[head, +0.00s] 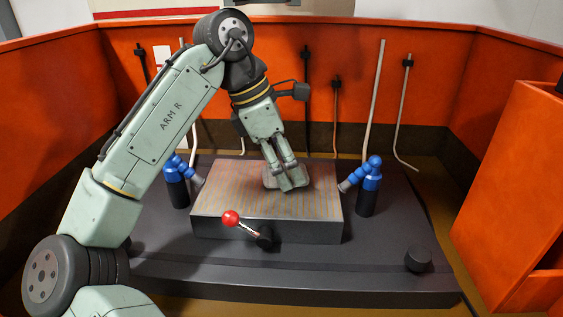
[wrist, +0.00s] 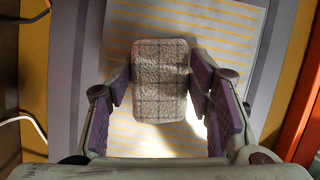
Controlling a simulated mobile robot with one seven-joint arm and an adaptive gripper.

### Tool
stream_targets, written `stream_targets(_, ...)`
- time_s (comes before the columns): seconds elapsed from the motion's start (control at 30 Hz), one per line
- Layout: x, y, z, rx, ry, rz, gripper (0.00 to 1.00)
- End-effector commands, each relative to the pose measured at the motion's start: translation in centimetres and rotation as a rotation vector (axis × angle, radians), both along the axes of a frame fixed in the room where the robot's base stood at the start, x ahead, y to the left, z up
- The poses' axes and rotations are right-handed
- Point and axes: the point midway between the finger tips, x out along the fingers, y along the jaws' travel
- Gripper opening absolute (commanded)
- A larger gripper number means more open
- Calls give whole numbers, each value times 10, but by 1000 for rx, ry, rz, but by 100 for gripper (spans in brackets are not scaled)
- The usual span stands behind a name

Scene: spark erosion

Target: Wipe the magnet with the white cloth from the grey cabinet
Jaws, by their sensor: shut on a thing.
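The magnet (head: 225,201) is a grey block with a striped top, set on a dark base in the middle of the orange tank. Its striped top (wrist: 225,30) fills the middle of the wrist view. My gripper (head: 287,181) is over the right part of the magnet's top. It is shut on the cloth (wrist: 160,85), a folded, greyish-white pad held between both fingers. The cloth also shows in the head view (head: 298,172), low at the magnet's top. I cannot tell whether it touches the surface. The grey cabinet is not clearly in view.
A lever with a red knob (head: 230,218) sticks out at the magnet's front. Blue nozzles stand at its left (head: 176,185) and right (head: 370,187). A dark knob (head: 418,259) sits at the base's front right. Orange walls (head: 420,80) enclose the space.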

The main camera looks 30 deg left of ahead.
Motion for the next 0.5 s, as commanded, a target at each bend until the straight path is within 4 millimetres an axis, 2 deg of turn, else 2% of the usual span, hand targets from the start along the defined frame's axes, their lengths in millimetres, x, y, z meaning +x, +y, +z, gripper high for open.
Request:
stream_targets(0.3, -26, -12, -3, 1, 1, 0, 16)
stream_targets(0.5, -33, -15, -4, 0, 3, 0, 16)
